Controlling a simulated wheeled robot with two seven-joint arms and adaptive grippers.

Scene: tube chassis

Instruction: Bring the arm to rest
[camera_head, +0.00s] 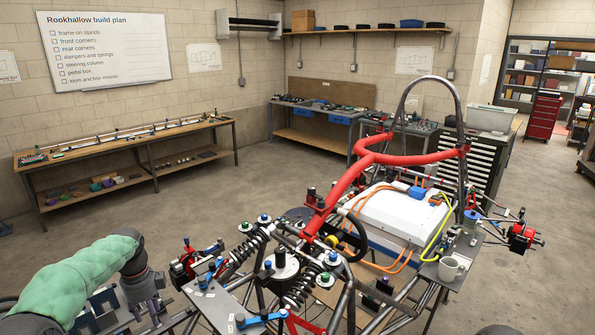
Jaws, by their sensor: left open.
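My left arm (75,275), in a green padded sleeve, comes in from the lower left. It bends down at a dark wrist, and my left gripper (150,310) is at the lower left, pointing down. It is open, and I see nothing held in it. Its fingertips are small and hard to make out. The gripper is left of the tube chassis (363,172), close to a grey plate with small parts (212,300). My right gripper is not in view.
The chassis, with a red tube frame, dark hoop, white box (392,215) and coil springs, fills the centre and right. A long workbench (130,147) stands along the left wall. The floor between bench and chassis is clear.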

